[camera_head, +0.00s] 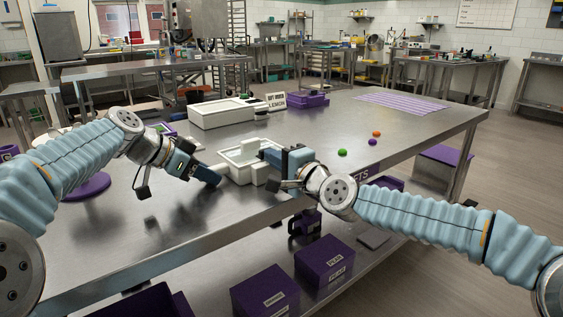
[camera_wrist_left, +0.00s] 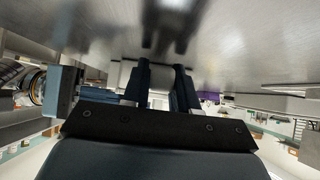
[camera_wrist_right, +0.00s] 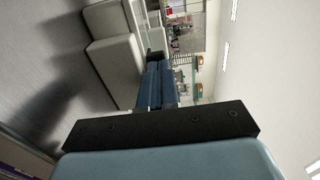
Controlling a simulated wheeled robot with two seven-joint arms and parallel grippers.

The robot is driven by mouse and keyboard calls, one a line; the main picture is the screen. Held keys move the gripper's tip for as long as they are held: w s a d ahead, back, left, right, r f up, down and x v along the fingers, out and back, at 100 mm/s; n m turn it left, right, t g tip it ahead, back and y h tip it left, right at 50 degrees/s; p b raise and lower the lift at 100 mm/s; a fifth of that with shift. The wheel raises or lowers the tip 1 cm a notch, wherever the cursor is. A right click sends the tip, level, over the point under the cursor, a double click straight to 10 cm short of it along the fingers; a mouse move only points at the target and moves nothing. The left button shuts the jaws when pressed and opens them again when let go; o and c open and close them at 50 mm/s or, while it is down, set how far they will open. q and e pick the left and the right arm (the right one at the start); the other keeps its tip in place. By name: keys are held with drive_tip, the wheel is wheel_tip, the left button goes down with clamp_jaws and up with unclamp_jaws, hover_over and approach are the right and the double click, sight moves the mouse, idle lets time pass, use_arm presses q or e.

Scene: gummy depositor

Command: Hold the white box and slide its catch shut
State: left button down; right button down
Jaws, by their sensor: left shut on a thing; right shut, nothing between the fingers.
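The small white box (camera_head: 239,172) stands on the steel table, with a raised block on its top. It also shows in the right wrist view (camera_wrist_right: 115,65) on the left. My left gripper (camera_head: 217,180) is at the box's left side, shut on a pale part of it; its fingers hide the grip, and the left wrist view (camera_wrist_left: 158,88) shows them slightly apart. My right gripper (camera_head: 264,156) is at the box's right end, shut and empty. Its fingers (camera_wrist_right: 155,80) are together beside the box. I cannot tell the catch apart clearly or whether the fingers touch it.
A larger white tray (camera_head: 222,114) and a purple tray (camera_head: 306,101) stand behind, beside a small sign (camera_head: 276,100). Green, orange and purple gummies (camera_head: 372,142) lie to the right. A striped purple mat (camera_head: 402,102) lies at the far right. Purple bins (camera_head: 324,262) sit below the table edge.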

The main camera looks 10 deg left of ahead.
use_arm(q)
drive_tip(key=shift+d, duration=0.25)
use_arm(e)
drive_tip(key=shift+s, duration=0.1)
use_arm(q)
drive_tip(key=shift+a, duration=0.1)
use_arm(e)
drive_tip(key=v, duration=1.4)
use_arm(q)
drive_tip(key=c, duration=0.8)
unclamp_jaws()
